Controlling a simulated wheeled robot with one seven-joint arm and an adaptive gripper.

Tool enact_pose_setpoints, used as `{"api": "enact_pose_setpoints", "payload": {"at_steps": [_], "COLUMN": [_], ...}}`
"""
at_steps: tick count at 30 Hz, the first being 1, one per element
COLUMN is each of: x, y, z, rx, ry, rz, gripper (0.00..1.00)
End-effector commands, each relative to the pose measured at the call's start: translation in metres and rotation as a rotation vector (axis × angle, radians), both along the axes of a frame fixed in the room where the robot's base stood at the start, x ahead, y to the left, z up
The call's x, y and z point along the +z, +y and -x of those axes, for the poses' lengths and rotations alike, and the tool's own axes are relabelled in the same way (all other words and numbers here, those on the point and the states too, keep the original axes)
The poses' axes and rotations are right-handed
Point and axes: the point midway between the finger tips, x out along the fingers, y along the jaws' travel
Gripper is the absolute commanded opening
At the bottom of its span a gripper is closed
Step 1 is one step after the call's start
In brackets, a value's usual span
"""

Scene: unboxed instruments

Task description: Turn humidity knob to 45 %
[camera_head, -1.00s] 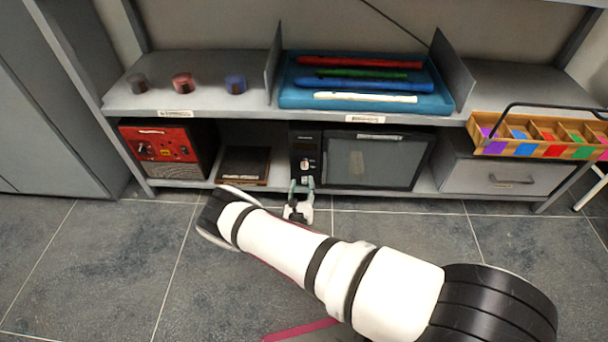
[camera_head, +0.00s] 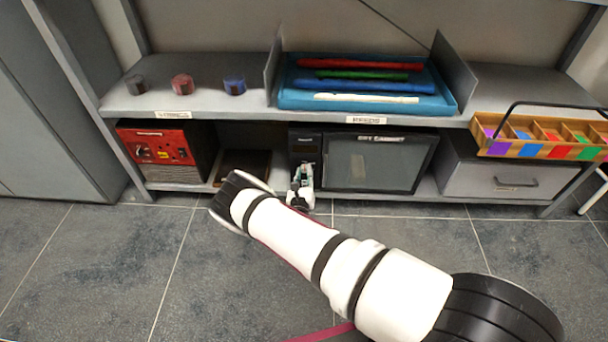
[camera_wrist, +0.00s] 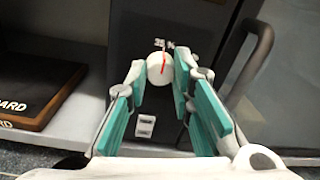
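The humidity knob (camera_wrist: 160,69) is a round white dial with a red pointer line, on the front of a dark cabinet. The pointer points up and slightly right. A small white readout (camera_wrist: 165,43) above it seems to read 25 %, but is blurred. My gripper (camera_wrist: 161,76) has teal-padded fingers, one on each side of the knob. Their tips look very close to its sides; I cannot tell whether they touch. In the head view my gripper (camera_head: 303,172) is at the narrow control panel (camera_head: 305,145) of the dry cabinet (camera_head: 372,165) and hides the knob.
A dark board (camera_wrist: 40,85) lies left of the panel on the lower shelf. A red-fronted instrument (camera_head: 160,148) stands further left. The cabinet's door handle (camera_wrist: 255,60) is just right of my fingers. A blue tray (camera_head: 440,103) of coloured instruments sits above. Grey floor is open in front.

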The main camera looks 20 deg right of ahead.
Motion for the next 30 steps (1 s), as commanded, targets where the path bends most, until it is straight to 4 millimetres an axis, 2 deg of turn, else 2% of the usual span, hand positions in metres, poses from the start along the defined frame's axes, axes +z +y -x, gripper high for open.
{"api": "enact_pose_setpoints", "payload": {"at_steps": [14,30], "x": [0.0008,0.0026], "y": [-0.0007,-0.0008], "z": [0.0006,0.0008], "rx": [-0.001,-0.001], "ry": [-0.021,-0.162], "rz": [-0.069,-0.501], "gripper": [0.00,0.00]}}
